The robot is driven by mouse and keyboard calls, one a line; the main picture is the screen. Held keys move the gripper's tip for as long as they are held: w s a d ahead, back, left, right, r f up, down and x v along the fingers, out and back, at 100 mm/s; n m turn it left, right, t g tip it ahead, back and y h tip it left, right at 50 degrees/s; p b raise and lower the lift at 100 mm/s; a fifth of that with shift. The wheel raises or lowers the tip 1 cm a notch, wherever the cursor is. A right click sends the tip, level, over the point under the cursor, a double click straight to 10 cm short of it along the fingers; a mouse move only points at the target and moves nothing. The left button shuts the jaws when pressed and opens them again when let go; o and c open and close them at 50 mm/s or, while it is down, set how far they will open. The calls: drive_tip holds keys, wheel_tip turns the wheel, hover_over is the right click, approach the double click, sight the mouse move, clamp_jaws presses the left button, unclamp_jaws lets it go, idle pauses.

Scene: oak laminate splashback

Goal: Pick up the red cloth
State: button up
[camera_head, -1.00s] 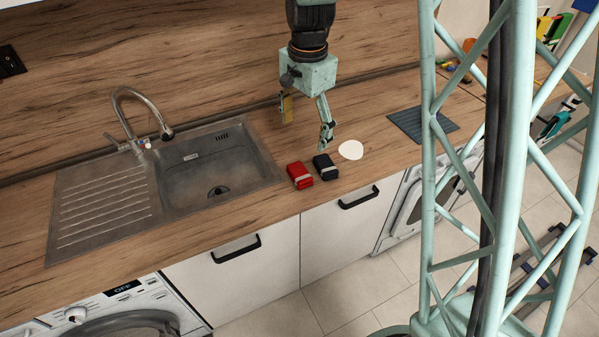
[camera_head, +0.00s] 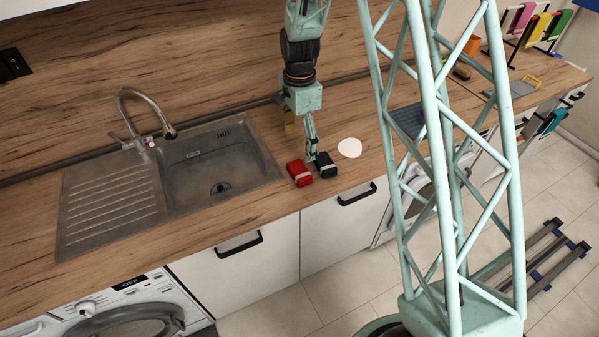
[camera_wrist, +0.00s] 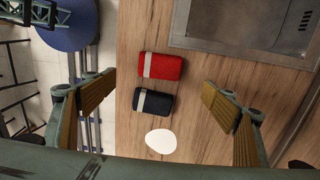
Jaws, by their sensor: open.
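The red cloth (camera_head: 299,172) is a folded bundle with a pale band, lying on the wooden counter just right of the sink. It also shows in the wrist view (camera_wrist: 168,67), above a dark navy folded cloth (camera_wrist: 160,103) with a similar band. The navy cloth (camera_head: 325,165) lies right beside it in the head view. My gripper (camera_head: 300,140) is open and empty, above the counter and behind the two cloths. In the wrist view its fingers (camera_wrist: 168,92) stand wide apart on either side of the cloths, with nothing between the pads.
The metal sink (camera_head: 262,163) with its curved tap (camera_head: 147,110) is to the left. A white round item (camera_head: 349,148) lies right of the navy cloth. A dark grey mat (camera_head: 407,121) is farther right, partly behind my lattice column. The counter's front edge is close to the cloths.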

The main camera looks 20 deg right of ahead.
drive_tip(key=shift+f, duration=0.1)
idle(0.3)
hover_over(300, 169)
drive_tip(key=shift+a+f+p, duration=0.1)
drive_tip(key=shift+f+p, duration=0.35)
drive_tip(key=shift+f, duration=3.7)
drive_tip(key=shift+f, duration=0.15)
drive_tip(key=shift+s+f+p, duration=0.1)
drive_tip(key=shift+f+p, duration=0.5)
drive_tip(key=shift+f, duration=1.85)
drive_tip(key=c, duration=0.9)
drive_tip(key=shift+r, duration=0.1)
